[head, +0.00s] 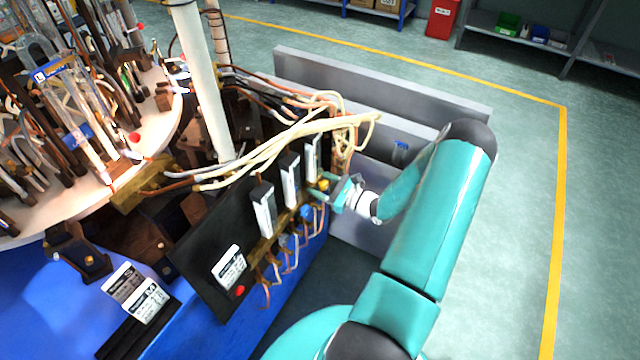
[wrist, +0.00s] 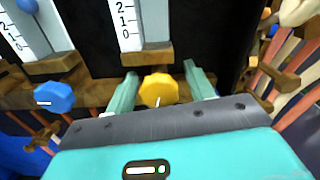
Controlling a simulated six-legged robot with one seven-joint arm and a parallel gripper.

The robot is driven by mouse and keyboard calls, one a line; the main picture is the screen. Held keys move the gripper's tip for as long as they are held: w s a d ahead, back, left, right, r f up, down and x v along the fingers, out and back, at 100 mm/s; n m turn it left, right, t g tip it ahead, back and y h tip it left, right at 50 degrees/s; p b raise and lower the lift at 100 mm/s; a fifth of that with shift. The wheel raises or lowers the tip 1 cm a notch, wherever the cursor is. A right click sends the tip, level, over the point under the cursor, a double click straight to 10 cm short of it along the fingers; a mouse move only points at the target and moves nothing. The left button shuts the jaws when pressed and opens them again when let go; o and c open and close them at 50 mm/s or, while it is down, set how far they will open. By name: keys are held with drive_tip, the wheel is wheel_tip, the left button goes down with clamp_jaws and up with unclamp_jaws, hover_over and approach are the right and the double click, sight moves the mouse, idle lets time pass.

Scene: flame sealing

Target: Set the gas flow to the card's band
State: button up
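My gripper (wrist: 160,85) is open in the wrist view, with one teal finger on each side of a yellow knob (wrist: 158,90). The left finger is close to the knob; a gap shows on the right, and contact is unclear. The knob sits below a white flow scale (wrist: 137,20) marked 2, 1, 0; its upper part is out of frame and no float shows. In the head view my gripper (head: 335,192) is at the yellow knob (head: 322,184), below the farthest flow tube (head: 312,158). A white card (head: 230,267) is on the black panel, its print too small to read.
A neighbouring scale (wrist: 38,30) has a blue float (wrist: 28,5) and a blue knob (wrist: 53,97). Brown fittings and orange hoses (wrist: 290,75) crowd the right. Pale hoses (head: 290,135) cross above the panel. More cards (head: 150,300) lie front left. Open floor (head: 515,200) is right.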

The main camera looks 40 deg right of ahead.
drive_tip(key=shift+s, duration=0.1)
drive_tip(key=v, duration=1.3)
drive_tip(key=shift+s, duration=0.35)
drive_tip(key=shift+d, duration=0.1)
